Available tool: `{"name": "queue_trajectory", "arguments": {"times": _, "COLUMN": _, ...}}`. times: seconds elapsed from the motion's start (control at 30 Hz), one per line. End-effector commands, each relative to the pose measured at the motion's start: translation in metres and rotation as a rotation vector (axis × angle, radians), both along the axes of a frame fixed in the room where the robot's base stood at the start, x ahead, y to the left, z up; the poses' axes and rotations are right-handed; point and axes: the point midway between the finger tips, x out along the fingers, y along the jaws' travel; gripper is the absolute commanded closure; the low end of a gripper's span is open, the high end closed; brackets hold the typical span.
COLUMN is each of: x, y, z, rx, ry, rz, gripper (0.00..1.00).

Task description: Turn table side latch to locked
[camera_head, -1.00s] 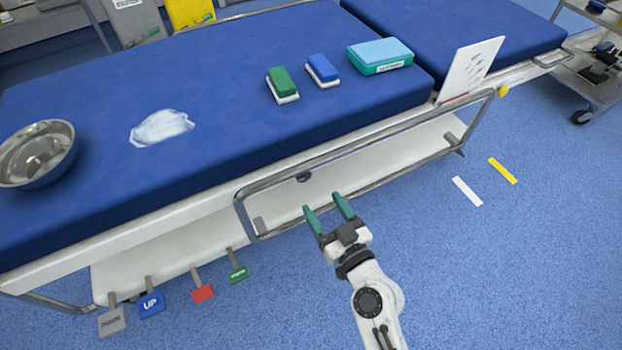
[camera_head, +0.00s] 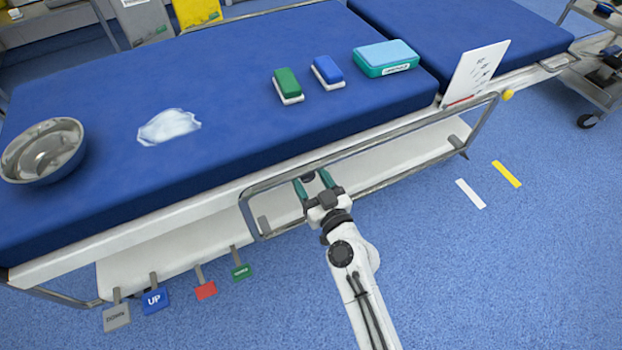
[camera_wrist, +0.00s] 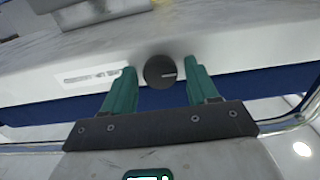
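The side latch is a round dark knob (camera_wrist: 160,72) on the white side panel of the table, with a light line on its face pointing to the right in the wrist view. In the head view only a dark bit of the knob (camera_head: 308,177) shows between the fingers. My gripper (camera_head: 312,178) is at the table's side, inside the metal side rail frame. Its two green fingers (camera_wrist: 164,88) are open, one on each side of the knob, with visible gaps. A pale label beside the knob (camera_wrist: 92,76) is too blurred to read.
The metal side rail (camera_head: 250,215) loops around my gripper. Pedals (camera_head: 155,300) hang at the lower left. A steel bowl (camera_head: 43,152), green and blue brushes (camera_head: 327,72) and a teal box (camera_head: 386,58) lie on the blue table top.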

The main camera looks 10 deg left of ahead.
Motion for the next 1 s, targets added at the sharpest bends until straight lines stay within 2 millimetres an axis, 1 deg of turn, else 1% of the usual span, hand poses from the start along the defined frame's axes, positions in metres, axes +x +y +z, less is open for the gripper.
{"name": "queue_trajectory", "arguments": {"times": 0.03, "x": -0.0001, "y": -0.0001, "z": 0.0000, "rx": 0.000, "ry": 0.000, "rz": 0.000, "gripper": 0.47}}
{"name": "queue_trajectory", "arguments": {"times": 0.07, "x": -0.0001, "y": -0.0001, "z": 0.0000, "rx": 0.000, "ry": 0.000, "rz": 0.000, "gripper": 0.49}}
{"name": "queue_trajectory", "arguments": {"times": 0.5, "x": 0.0000, "y": -0.0005, "z": 0.0001, "rx": 0.000, "ry": 0.000, "rz": -0.001, "gripper": 0.91}}
{"name": "queue_trajectory", "arguments": {"times": 0.77, "x": 0.0001, "y": -0.0007, "z": 0.0000, "rx": 0.022, "ry": 0.015, "rz": -0.001, "gripper": 0.91}}
{"name": "queue_trajectory", "arguments": {"times": 1.0, "x": 0.0005, "y": -0.0014, "z": -0.0002, "rx": 0.121, "ry": 0.080, "rz": -0.002, "gripper": 0.91}}
